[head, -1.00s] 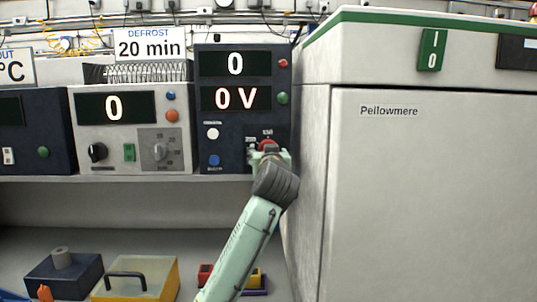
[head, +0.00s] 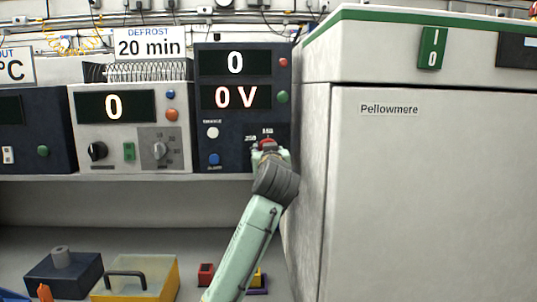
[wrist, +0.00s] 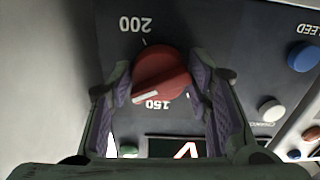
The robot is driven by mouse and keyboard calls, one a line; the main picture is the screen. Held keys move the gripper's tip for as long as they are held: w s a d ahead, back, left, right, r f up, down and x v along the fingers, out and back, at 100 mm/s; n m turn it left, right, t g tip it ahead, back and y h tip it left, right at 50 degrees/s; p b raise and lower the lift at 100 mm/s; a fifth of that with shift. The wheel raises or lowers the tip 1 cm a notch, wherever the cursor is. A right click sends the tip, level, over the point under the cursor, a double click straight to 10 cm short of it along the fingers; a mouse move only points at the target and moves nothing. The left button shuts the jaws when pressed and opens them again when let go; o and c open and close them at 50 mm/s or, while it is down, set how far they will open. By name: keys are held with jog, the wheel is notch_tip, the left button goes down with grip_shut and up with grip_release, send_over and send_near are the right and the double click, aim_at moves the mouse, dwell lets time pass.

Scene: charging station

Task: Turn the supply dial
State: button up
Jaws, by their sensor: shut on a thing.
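The supply is a dark blue box (head: 205,130) on the shelf, with two lit displays reading 0 and 0 V. Its red dial (head: 267,142) is at the lower right of its face, partly hidden by my gripper (head: 268,152). In the wrist view the panel is upside down. There the red dial (wrist: 163,68) sits between the two purple-padded fingers of my gripper (wrist: 160,80), which is shut on it. The dial's white pointer mark (wrist: 146,97) lies at its lower left in the picture, near the 150 label. A 200 label stands above the dial.
A large pale Pellowmere cabinet (head: 430,190) stands close to the right of the supply. A pale instrument (head: 88,125) with its own knobs is to the left. Below the shelf are a yellow case (head: 160,275) and a dark box (head: 45,275).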

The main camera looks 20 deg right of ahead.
jog(key=n, duration=0.4)
jog(key=shift+s+d+n+b, duration=0.1)
jog(key=shift+d+n+b, duration=0.15)
jog(key=shift+n+b, duration=0.15)
jog(key=n, duration=0.6)
jog(key=shift+r+n, duration=0.1)
jog(key=shift+n, duration=0.2)
jog(key=o, duration=1.2)
jog(key=v, duration=1.2)
